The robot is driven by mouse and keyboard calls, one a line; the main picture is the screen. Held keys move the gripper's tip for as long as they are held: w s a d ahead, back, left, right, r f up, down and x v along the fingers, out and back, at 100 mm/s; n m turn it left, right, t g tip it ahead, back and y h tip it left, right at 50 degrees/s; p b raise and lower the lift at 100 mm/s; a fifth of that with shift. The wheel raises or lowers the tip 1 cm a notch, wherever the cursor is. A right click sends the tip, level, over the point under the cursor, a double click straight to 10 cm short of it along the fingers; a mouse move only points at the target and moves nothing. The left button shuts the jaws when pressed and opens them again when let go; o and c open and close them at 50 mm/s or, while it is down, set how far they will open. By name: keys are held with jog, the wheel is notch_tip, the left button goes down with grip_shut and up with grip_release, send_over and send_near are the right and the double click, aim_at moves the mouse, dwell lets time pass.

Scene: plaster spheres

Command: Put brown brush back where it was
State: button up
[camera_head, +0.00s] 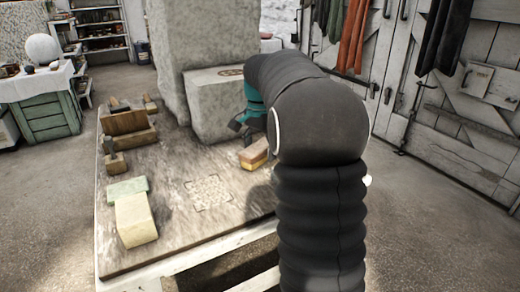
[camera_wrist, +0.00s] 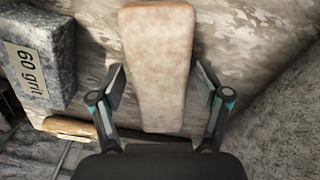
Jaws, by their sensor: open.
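In the wrist view my gripper (camera_wrist: 161,82) is open, one finger on each side of a long pale pinkish-brown block (camera_wrist: 158,45). A clear gap shows on its right side; contact on the left is hard to tell. I cannot tell whether this block is the brown brush. A narrow brown wooden piece (camera_wrist: 70,127) with a pale lower edge lies at the lower left. In the head view my gripper (camera_head: 240,124) is beside the stone block, just above a small yellow and brown block (camera_head: 254,153). My arm hides part of this area.
A grey block marked "60 grit" (camera_wrist: 38,55) is at left in the wrist view. A large stone block (camera_head: 215,105) stands behind my gripper. Wooden blocks (camera_head: 128,122) and pale blocks (camera_head: 135,218) lie at the left of the table (camera_head: 175,165).

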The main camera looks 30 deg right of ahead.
aim_at(259, 146)
notch_tip(259, 146, up, 12)
jog(key=f+p, duration=0.1)
jog(key=p, duration=0.2)
jog(key=s+a+r+n+t, duration=0.1)
jog(key=s+a+r+n, duration=0.15)
jog(key=s+a, duration=0.4)
jog(key=s+a+f+n+t, duration=0.1)
jog(key=s+a+f+n, duration=0.2)
jog(key=s, duration=0.4)
jog(key=s+a+f+n+t, duration=0.2)
jog(key=s+a+f+n, duration=0.1)
jog(key=s, duration=0.4)
jog(key=s+a+f+n+t, duration=0.1)
jog(key=s+a+f+n, duration=0.2)
jog(key=s+f, duration=0.3)
jog(key=shift+s+a+f+n+t, duration=0.3)
jog(key=shift+s+a+f+n, duration=0.1)
jog(key=shift+s+n, duration=0.45)
jog(key=shift+d, duration=0.1)
